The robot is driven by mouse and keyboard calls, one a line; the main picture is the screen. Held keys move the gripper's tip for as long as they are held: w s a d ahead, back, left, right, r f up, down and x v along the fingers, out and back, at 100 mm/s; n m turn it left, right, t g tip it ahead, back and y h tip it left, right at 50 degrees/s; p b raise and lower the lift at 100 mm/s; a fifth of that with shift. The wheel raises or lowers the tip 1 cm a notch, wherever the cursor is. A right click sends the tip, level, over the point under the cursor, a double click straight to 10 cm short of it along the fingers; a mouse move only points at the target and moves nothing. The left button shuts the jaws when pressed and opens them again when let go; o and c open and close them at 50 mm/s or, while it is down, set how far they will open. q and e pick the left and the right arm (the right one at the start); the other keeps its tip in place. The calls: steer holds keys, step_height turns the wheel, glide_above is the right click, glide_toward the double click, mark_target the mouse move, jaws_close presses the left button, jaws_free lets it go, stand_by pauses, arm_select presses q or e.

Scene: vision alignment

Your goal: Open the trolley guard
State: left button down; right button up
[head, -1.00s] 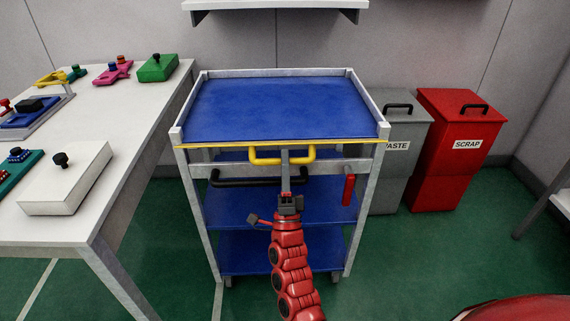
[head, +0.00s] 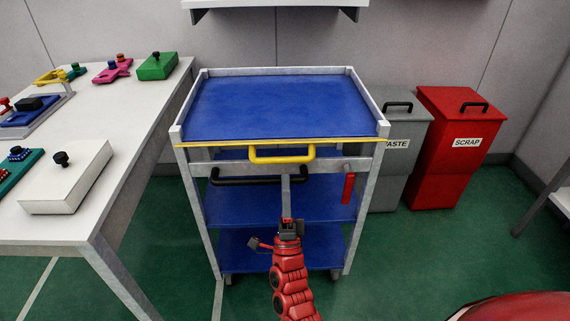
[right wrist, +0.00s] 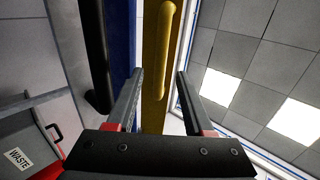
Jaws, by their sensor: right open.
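The blue and grey trolley (head: 201,215) stands in the middle of the head view. Its yellow guard (head: 220,143) runs along the front top edge, with a yellow U-shaped handle (head: 282,160) at its middle. The handle also shows in the right wrist view (right wrist: 164,40), beyond and between the fingertips. My right gripper (head: 286,179) is open and empty, just in front of and below the handle, apart from it in the head view. Whether the guard has tilted is hard to tell. My left gripper is not in view.
A black handle (head: 240,181) lies below the guard, and a red grip (head: 348,188) hangs at the trolley's right. A white table (head: 120,130) with coloured parts is at left. Grey waste (head: 400,170) and red scrap (head: 455,170) bins stand behind right.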

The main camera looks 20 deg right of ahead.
steer(key=v, duration=1.1)
steer(key=shift+s, duration=0.2)
